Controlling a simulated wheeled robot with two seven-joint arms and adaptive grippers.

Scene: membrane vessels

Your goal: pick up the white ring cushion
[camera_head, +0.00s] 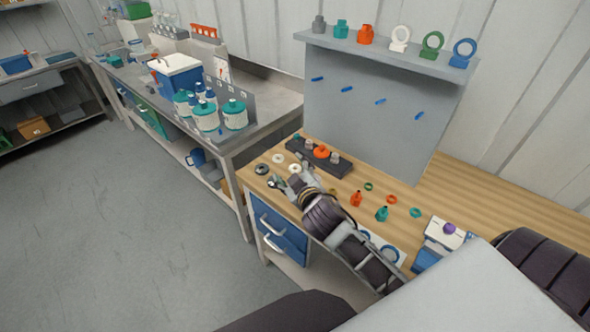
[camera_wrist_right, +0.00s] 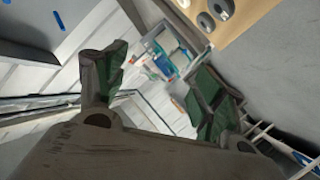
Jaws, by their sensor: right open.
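Two small pale rings lie flat on the wooden bench near its left end: one whitish ring (camera_head: 278,159) and one cream ring (camera_head: 295,168). A dark ring (camera_head: 262,169) lies to their left. I cannot tell for certain which pale ring is the cushion. My right gripper (camera_head: 284,183) is over the bench's left front part, just in front of the rings, open and apparently empty. My left gripper is not in view.
A dark block (camera_head: 320,158) with an orange piece stands behind the gripper. Small orange and teal bottles (camera_head: 382,213) and coloured rings lie to the right. A sink counter (camera_head: 262,108) stands left.

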